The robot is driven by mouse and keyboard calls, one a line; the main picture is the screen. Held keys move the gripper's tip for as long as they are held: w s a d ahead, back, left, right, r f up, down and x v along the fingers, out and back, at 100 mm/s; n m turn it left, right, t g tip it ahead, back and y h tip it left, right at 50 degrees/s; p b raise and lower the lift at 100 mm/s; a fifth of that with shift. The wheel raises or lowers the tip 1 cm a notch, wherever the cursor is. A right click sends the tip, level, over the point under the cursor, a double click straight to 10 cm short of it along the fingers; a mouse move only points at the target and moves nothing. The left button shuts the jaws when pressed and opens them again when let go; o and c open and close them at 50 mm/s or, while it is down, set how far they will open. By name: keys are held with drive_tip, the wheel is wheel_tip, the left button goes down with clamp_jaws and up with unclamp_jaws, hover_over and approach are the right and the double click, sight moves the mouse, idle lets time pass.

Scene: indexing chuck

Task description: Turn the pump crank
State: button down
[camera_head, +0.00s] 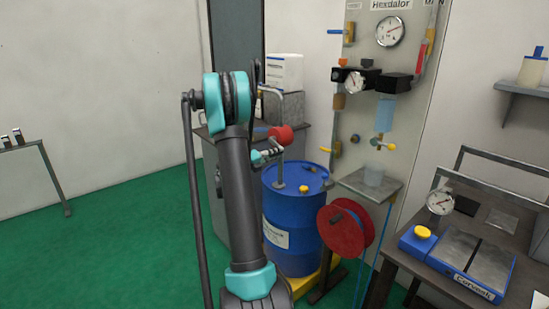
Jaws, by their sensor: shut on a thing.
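The pump (282,135) has a red round head on a grey pipe that stands up from the top of a blue drum (291,230). My gripper (270,152) is small in view, just below and left of the red head. It is shut on the pump crank, beside the pump. The crank itself and the fingertips are mostly hidden or too small to make out. My dark grey and teal arm rises in front and covers the area left of the pump.
A red hose reel (345,229) stands right of the drum. A gauge panel (402,60) with valves and a small shelf is behind it. A workbench (405,262) with a blue-based device (428,244) is at right. Green floor is open at left.

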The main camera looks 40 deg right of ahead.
drive_tip(key=shift+s+r+n, duration=0.1)
drive_tip(key=shift+r+n, duration=0.6)
drive_tip(key=shift+n, duration=0.3)
drive_tip(key=shift+r, duration=0.1)
drive_tip(key=c, duration=1.3)
unclamp_jaws()
drive_tip(key=shift+a, duration=0.1)
drive_tip(key=a, duration=0.8)
drive_tip(key=s+a, duration=0.1)
drive_tip(key=a, duration=0.2)
drive_tip(key=shift+a, duration=0.4)
